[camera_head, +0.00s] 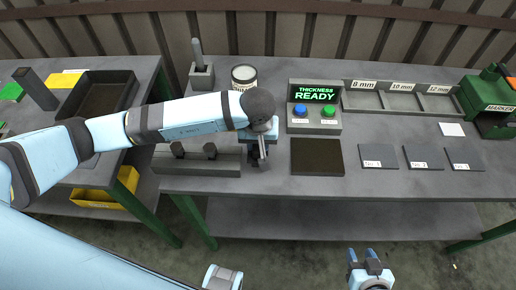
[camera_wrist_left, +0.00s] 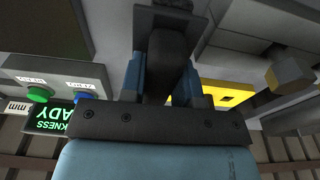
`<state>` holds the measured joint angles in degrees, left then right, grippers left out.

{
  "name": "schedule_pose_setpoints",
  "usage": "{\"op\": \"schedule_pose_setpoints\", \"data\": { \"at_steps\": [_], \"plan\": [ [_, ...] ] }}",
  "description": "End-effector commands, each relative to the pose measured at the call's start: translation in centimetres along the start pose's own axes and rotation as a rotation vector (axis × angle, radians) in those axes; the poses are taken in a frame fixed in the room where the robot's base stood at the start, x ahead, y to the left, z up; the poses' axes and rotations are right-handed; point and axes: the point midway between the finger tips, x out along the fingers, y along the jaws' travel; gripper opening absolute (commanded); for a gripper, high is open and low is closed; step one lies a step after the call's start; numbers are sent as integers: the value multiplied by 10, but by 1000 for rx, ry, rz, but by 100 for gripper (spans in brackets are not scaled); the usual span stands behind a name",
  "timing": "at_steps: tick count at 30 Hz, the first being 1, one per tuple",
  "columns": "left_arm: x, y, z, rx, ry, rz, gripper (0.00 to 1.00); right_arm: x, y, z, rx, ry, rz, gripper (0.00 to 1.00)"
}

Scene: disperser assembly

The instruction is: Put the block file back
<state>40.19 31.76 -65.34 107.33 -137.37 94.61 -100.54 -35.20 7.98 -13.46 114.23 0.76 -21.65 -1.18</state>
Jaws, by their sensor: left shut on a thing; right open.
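My left gripper (camera_head: 261,150) is over the front part of the right-hand workbench, between the long grey holder and the dark square pad. It is shut on the block file, a dark grey tool. In the left wrist view the block file (camera_wrist_left: 166,62) stands between the two blue fingers, with a wider block-like end beyond them. In the head view the arm and gripper mostly hide it. A long grey holder (camera_head: 170,163) with two dark upright pieces is just left of the gripper. My right gripper (camera_head: 370,262) is open and empty, in front of the bench.
A button box (camera_head: 314,122) reading "THICKNESS READY" stands right of the gripper. The dark pad (camera_head: 317,157) and grey plates (camera_head: 379,156) lie along the front. Behind are a can (camera_head: 244,77), a post stand (camera_head: 201,77) and a labelled tray (camera_head: 400,101). A green marker machine (camera_head: 488,100) is far right.

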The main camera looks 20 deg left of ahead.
Motion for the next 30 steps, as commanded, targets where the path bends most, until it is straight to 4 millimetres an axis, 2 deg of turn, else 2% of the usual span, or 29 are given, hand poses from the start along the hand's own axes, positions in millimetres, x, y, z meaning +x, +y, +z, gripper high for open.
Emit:
{"op": "schedule_pose_setpoints", "data": {
  "at_steps": [9,20,21,24,30],
  "plan": [
    [39,0,5,0,-1,-1,11,-2,0,-4,1,0,0,43],
    [44,0,5,1,1,-1,11,1,0,1,0,1,0,43],
    [44,0,5,0,0,-1,34,0,0,0,0,0,0,43],
    [43,0,5,0,-1,-1,55,0,0,0,0,0,0,43],
    [43,0,6,0,-1,-1,55,0,0,0,0,0,0,43]
  ]
}}
